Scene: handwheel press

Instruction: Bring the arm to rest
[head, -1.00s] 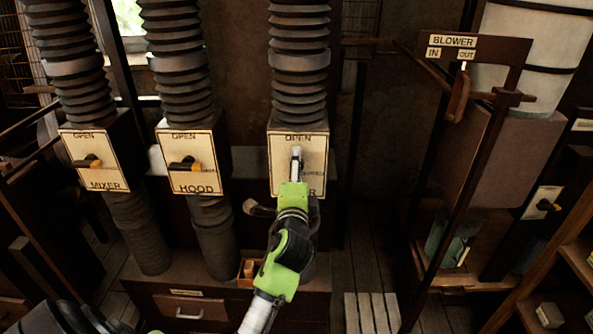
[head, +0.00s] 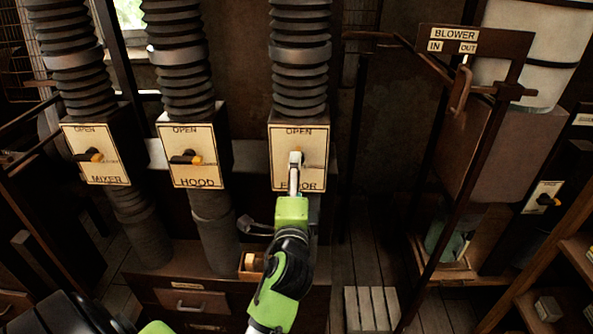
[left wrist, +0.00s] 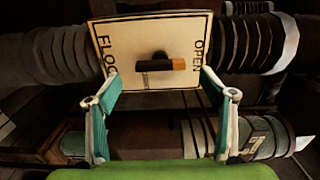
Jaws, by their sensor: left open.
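My left gripper (head: 294,170) is in front of the floor panel (head: 312,148) in the head view, its arm coming up from below. The gripper covers part of the panel's lettering and hides its handle there. In the left wrist view the panel (left wrist: 130,40) reads "FLOO" and "OPEN" and carries a dark handle with an orange tip (left wrist: 168,64). The two fingers (left wrist: 160,95) are spread wide, with the handle beyond and between them. Nothing is held. My right gripper is not in view.
The mixer panel (head: 112,140) and hood panel (head: 207,140) stand to the left with similar handles. Ribbed ducts (head: 180,45) rise above the panels. At right are a blower frame (head: 517,48) with a hanging handle (head: 460,90) and a shelf (head: 570,285). A slatted pallet (head: 372,308) lies on the floor.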

